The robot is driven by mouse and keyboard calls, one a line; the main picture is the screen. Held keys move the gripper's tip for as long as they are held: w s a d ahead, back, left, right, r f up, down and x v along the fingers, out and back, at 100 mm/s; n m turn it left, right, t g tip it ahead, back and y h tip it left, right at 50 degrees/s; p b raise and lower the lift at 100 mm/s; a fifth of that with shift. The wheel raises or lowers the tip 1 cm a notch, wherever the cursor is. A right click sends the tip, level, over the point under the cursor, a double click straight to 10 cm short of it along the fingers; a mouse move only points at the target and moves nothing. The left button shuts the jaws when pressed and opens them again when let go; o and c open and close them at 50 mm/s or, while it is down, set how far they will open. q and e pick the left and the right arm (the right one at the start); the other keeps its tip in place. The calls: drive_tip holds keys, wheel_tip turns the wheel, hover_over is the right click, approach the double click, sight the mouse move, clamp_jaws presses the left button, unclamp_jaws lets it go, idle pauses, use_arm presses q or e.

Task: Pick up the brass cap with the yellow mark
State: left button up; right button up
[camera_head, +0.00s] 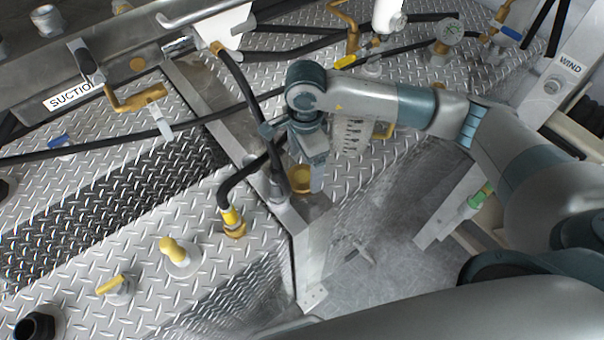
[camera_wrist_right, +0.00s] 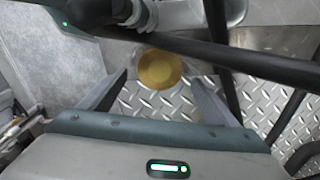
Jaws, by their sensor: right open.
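A round brass cap (camera_head: 300,179) sits at the edge of the metal frame in the middle of the head view, just below my right gripper (camera_head: 303,163). In the right wrist view the brass cap (camera_wrist_right: 160,68) shows as a plain dull-gold disc. It lies between and slightly beyond the open fingers of the right gripper (camera_wrist_right: 160,88), which hold nothing. I cannot make out a separate yellow mark on it. A hose end with a yellow band (camera_head: 230,216) and a brass fitting (camera_head: 235,231) stands to the lower left. My left gripper is out of view.
A black hose (camera_wrist_right: 240,58) crosses close beside the cap. Yellow-handled valves (camera_head: 173,250) stand on the diamond plate at lower left. A brass elbow (camera_head: 135,98) is near the SUCTION label (camera_head: 70,96). Bare floor (camera_head: 385,255) lies right of the frame.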

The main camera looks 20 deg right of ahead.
sight(304, 175)
drive_tip(key=shift+a+f+p, duration=0.1)
drive_tip(key=shift+f+p, duration=0.5)
drive_tip(key=shift+f, duration=1.05)
drive_tip(key=c, duration=1.2)
